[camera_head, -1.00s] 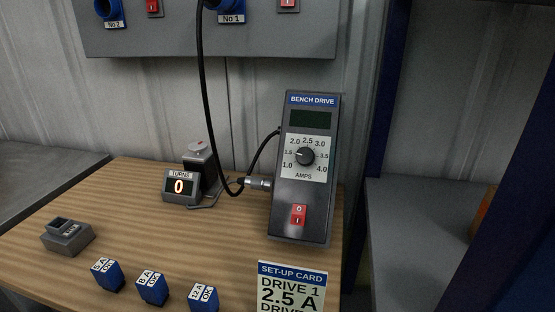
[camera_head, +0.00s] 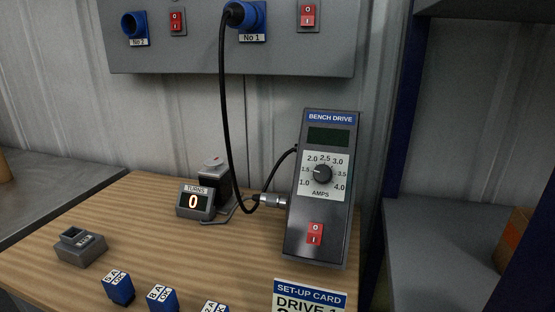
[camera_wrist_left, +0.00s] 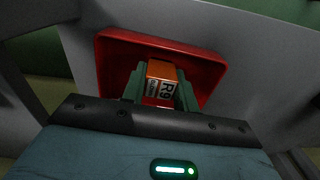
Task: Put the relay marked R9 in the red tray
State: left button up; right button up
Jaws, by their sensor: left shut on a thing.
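The orange relay marked R9 (camera_wrist_left: 162,72) is between the green fingers of my left gripper (camera_wrist_left: 161,88) in the left wrist view. The gripper is shut on it. The red tray (camera_wrist_left: 208,71) is behind and around the relay in that view, with its rim showing on several sides. I cannot tell whether the relay touches the tray floor. The head view shows no relay, no red tray and neither gripper.
In the head view a wooden bench (camera_head: 130,215) holds a bench drive (camera_head: 318,190), a turns counter (camera_head: 196,201), a grey socket block (camera_head: 80,247) and several blue blocks (camera_head: 118,287). A black cable (camera_head: 222,110) hangs from the wall panel (camera_head: 200,55). A grey shelf (camera_head: 440,235) is at right.

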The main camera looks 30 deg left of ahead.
pick_arm(q)
jog(key=shift+f, duration=0.35)
jog(key=shift+f+b, duration=0.3)
jog(key=shift+f, duration=0.05)
jog(key=o, duration=1.1)
jog(key=shift+r, duration=0.1)
pick_arm(e)
jog(key=shift+w+f, duration=0.2)
jog(key=shift+w, duration=0.05)
pick_arm(q)
jog(key=shift+r, duration=0.15)
pick_arm(e)
jog(key=shift+r, duration=0.1)
